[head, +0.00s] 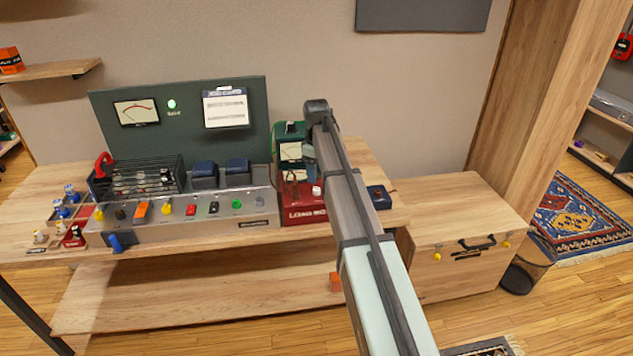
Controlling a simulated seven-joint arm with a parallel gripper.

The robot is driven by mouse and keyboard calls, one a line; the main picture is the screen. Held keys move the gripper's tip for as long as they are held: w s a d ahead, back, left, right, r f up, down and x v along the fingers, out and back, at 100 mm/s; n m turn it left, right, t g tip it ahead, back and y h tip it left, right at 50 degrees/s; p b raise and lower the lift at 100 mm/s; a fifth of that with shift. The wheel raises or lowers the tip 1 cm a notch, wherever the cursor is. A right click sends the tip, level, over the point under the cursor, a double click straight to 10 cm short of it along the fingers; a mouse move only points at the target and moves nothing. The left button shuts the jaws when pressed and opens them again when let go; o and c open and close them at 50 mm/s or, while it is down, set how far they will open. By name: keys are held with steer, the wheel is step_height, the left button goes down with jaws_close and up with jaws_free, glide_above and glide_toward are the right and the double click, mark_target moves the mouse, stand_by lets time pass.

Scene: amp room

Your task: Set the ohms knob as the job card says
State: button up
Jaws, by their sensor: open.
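The job card (225,108) is a white sheet on the dark green back panel; its lines are too small to read. A red box (303,215) with white lettering, partly covered by my arm, stands at the right of the bench. A small pale knob (316,190) shows on it beside my arm; I cannot tell if this is the ohms knob or read any setting. My gripper (309,152) hangs below the wrist, above and behind the red box, mostly hidden by my arm. It is open, with nothing seen in it.
A grey console (182,217) with several coloured knobs and switches fills the bench's middle. A meter (136,111) and a lit green lamp (171,104) are on the panel. A green unit (290,150) stands behind the red box. A dark blue box (379,197) sits right of my arm.

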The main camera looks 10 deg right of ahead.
mark_target(317, 187)
step_height(317, 187, up, 8)
steer(key=shift+r, duration=0.2)
steer(key=shift+f, duration=0.1)
stand_by(0.3)
steer(key=s+d+f+m+g, duration=0.1)
steer(key=s+d+f+m, duration=0.1)
steer(key=s+d+f, duration=0.35)
steer(key=s+d+f+m, duration=0.3)
steer(key=d+f, duration=0.3)
steer(key=f, duration=0.2)
steer(key=s+a+f+m+g, duration=0.15)
steer(key=s+f, duration=0.35)
steer(key=f, duration=0.5)
steer(key=s+a+f, duration=0.2)
steer(key=s+f, duration=0.3)
steer(key=f, duration=0.6)
steer(key=s+a+f+m+g, duration=0.1)
steer(key=s+a+f, duration=0.1)
steer(key=s+f, duration=0.65)
steer(key=s+a+f+m+g, duration=0.1)
steer(key=s+a+f, duration=0.1)
steer(key=s+f, duration=0.6)
steer(key=s+a+f+m+g, duration=0.1)
steer(key=s+f, duration=0.3)
steer(key=s, duration=0.8)
steer(key=s+a+f+g, duration=0.1)
steer(key=s+f, duration=0.3)
steer(key=s, duration=0.9)
steer(key=shift+a+f+m, duration=0.2)
steer(key=shift+m, duration=0.15)
